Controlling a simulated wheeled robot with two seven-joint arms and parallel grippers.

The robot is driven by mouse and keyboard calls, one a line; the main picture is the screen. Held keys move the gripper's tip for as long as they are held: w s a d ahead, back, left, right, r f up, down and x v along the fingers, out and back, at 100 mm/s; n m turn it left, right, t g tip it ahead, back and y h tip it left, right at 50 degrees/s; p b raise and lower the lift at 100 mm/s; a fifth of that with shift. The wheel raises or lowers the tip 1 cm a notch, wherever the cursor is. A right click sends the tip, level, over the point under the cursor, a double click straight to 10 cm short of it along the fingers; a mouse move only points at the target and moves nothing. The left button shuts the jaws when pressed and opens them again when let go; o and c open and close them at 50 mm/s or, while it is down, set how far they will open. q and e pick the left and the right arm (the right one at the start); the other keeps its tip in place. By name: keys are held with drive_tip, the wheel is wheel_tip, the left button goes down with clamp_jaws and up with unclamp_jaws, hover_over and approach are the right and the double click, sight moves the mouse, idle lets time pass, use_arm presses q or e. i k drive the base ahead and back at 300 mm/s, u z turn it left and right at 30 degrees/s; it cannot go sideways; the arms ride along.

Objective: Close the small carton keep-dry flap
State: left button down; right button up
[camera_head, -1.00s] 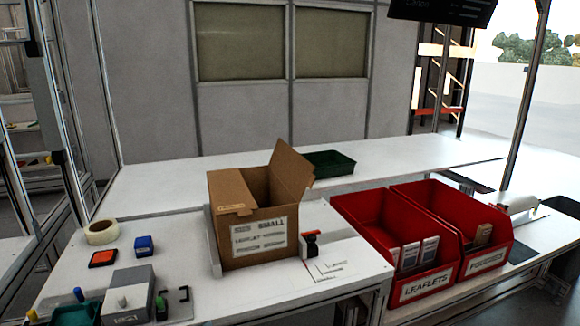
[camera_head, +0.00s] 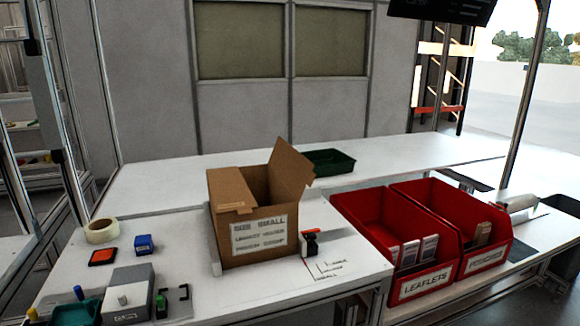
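The small carton (camera_head: 253,247) is an open brown cardboard box standing upright on the white table, with a white label (camera_head: 259,235) on its front that reads "SMALL". Its right flap (camera_head: 291,172) stands up and leans outward to the right. Its left flap (camera_head: 229,189) lies folded over the left part of the opening. The inside of the carton shows as a dark gap between the two flaps, and its bottom is hidden. Neither of my grippers is in view.
Two red bins, one marked LEAFLETS (camera_head: 427,284) and one beside it (camera_head: 490,257), stand right of the carton. An orange and black tool (camera_head: 311,242) stands close to its right. A tape roll (camera_head: 101,231), ink pads and a grey block (camera_head: 128,294) lie left. A green tray (camera_head: 330,162) sits behind.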

sight(295, 170)
drive_tip(key=z, duration=1.45)
drive_tip(key=i, duration=0.55)
drive_tip(key=u, duration=2.55)
